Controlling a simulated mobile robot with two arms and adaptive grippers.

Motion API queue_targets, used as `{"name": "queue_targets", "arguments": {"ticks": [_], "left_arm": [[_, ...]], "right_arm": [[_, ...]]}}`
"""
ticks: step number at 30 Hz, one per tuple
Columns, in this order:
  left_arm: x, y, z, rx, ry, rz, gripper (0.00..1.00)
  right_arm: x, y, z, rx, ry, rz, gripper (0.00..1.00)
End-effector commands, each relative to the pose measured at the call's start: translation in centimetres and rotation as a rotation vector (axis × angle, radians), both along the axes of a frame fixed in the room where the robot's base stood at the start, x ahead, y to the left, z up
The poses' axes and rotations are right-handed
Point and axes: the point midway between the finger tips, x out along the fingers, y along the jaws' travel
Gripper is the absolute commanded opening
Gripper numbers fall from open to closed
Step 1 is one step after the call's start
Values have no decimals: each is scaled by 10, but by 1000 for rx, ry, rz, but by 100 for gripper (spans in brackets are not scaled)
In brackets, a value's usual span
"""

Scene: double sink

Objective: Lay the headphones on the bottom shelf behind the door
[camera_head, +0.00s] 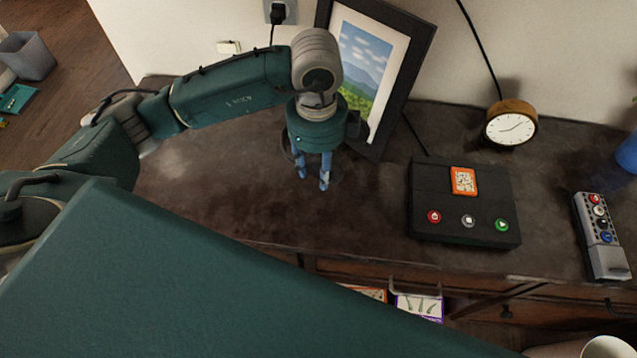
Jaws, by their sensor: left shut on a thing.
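My left gripper (313,183) points down above the cabinet top, in front of the framed picture. Its blue fingers are close together, shut on a dark curved thing, which looks like the headphones (339,172). The gripper and the arm hide most of it, and I cannot tell whether it touches the top. The wooden cabinet (220,205) shows its top and part of its front. No bottom shelf can be made out, and I cannot tell which front part is the door. My right gripper is not in view.
A framed picture (405,30) leans on the wall. A black box with buttons (440,195), a clock (510,125) and a grey remote (602,235) stand to the right. Colourful boxes (418,306) show in an opening below. The top's left part is clear.

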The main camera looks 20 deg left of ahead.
Motion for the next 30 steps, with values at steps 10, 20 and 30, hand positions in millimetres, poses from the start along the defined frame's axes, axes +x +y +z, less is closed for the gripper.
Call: {"name": "queue_targets", "arguments": {"ticks": [10,20,30], "left_arm": [[0,0,-41,0,1,0,2],[1,0,-72,-1,-3,-1,2],[0,0,-75,0,-2,-1,41]], "right_arm": [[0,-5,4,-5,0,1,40],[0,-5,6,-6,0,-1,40],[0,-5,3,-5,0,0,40]]}}
